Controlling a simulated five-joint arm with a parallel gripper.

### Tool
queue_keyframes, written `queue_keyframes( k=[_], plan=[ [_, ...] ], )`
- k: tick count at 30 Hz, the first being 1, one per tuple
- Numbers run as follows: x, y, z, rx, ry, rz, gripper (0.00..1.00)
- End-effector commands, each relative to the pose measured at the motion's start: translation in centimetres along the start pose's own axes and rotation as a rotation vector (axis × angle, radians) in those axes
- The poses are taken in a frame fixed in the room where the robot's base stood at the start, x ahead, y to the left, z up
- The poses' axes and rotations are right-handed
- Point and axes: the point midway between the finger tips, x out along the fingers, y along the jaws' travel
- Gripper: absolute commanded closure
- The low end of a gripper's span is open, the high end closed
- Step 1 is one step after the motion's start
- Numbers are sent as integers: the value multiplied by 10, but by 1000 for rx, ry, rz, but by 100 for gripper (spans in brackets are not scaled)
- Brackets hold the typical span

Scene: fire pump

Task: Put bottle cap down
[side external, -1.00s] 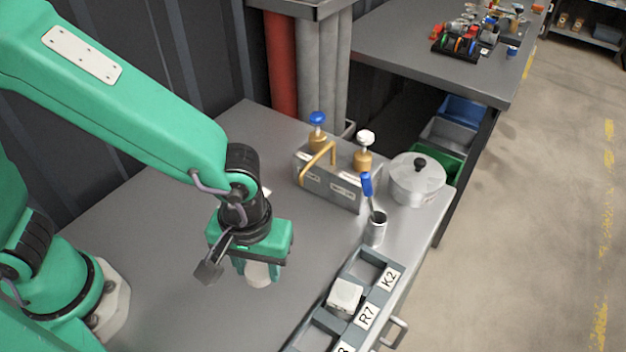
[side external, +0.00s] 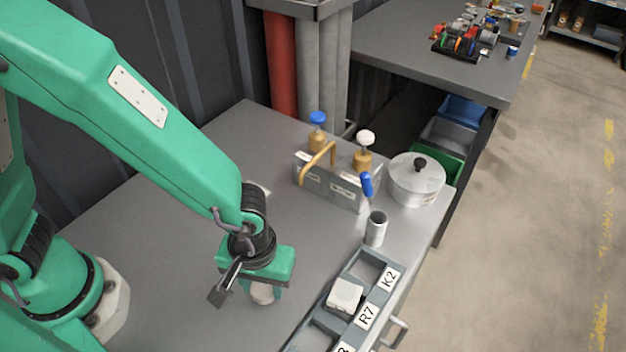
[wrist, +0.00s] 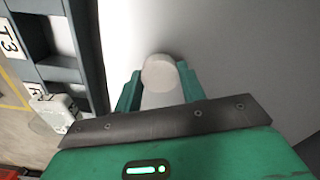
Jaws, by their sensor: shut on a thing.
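My gripper (side external: 262,288) is low over the grey bench top (side external: 185,240), left of the labelled tray. It is shut on the pale, round bottle cap (side external: 262,294), whose lower part shows beneath the green fingers. In the wrist view the cap (wrist: 161,75) sits between the two green fingers of my gripper (wrist: 158,90). I cannot tell whether the cap touches the bench.
A compartment tray (side external: 352,258) labelled K2 and R7 lies along the front edge, with a white block (side external: 345,296) in it. The bench around my gripper is clear.

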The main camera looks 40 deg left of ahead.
Motion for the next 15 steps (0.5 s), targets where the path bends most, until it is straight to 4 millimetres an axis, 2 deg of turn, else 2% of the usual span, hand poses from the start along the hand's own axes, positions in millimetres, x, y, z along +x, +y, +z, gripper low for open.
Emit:
queue_keyframes(
  k=[6,15],
  plan=[
    [15,0,0,0,0,-1,80],
    [16,0,0,0,0,0,80]
  ],
)
